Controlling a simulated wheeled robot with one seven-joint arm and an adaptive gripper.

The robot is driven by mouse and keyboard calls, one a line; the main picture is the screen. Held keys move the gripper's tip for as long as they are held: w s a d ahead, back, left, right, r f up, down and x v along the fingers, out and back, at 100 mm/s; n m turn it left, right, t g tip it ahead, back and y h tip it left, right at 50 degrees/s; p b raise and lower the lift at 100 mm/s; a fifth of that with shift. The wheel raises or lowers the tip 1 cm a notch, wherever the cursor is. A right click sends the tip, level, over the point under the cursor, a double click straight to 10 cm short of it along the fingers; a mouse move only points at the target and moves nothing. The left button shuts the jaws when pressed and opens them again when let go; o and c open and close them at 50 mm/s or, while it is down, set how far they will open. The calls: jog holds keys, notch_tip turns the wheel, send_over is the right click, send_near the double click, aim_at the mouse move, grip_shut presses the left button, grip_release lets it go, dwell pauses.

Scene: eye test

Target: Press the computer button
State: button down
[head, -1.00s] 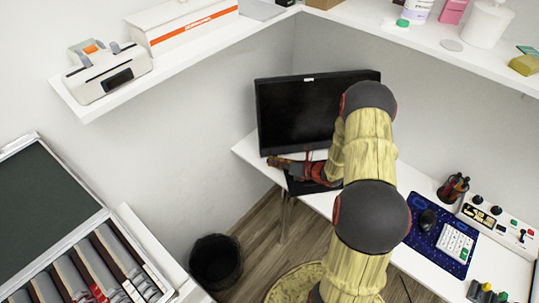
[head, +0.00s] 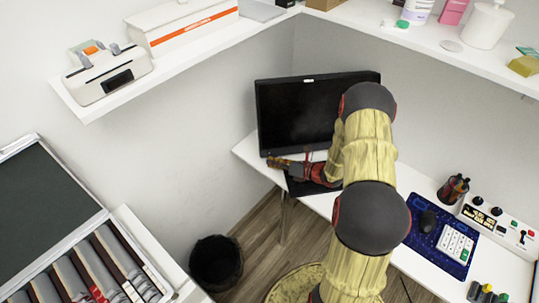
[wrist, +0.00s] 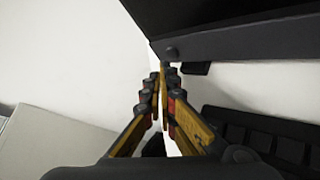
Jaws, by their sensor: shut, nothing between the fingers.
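The black computer monitor (head: 291,118) stands on the white desk against the wall, its screen dark. In the wrist view its lower frame (wrist: 245,38) runs across the top right. A small round dark button (wrist: 171,52) sits at the frame's lower left corner. My gripper (head: 273,161) is just below the monitor's lower left edge in the head view. In the wrist view my gripper (wrist: 162,70) is shut and empty, with its fingertips just below the button. I cannot tell whether they touch it. My arm hides the monitor's right side.
A black keyboard (wrist: 260,132) lies right of my gripper, under the monitor. A blue mat (head: 425,248) with mouse and white keypad, a pen cup (head: 453,189) and a control box (head: 499,225) stand on the desk's right. A black bin (head: 216,262) is on the floor.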

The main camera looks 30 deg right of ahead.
jog(key=shift+w, duration=0.15)
dwell(0.4)
jog(key=shift+w+d, duration=0.15)
jog(key=shift+w, duration=0.1)
jog(key=shift+w+d+f, duration=0.15)
jog(key=shift+w, duration=0.25)
dwell(0.8)
jog(key=shift+s, duration=0.1)
jog(key=shift+s+a+r, duration=0.2)
jog(key=shift+s+a, duration=0.1)
jog(key=shift+s, duration=0.4)
jog(key=shift+s, duration=0.15)
jog(key=shift+s+a+r+p, duration=0.15)
jog(key=shift+s+a+p, duration=0.15)
jog(key=shift+s, duration=0.4)
jog(key=shift+s+a+r+p, duration=0.25)
jog(key=shift+s+p, duration=0.1)
jog(key=shift+s, duration=0.4)
jog(key=shift+s+a+r+p, duration=0.1)
jog(key=shift+s+a+p, duration=0.2)
jog(key=shift+s, duration=0.4)
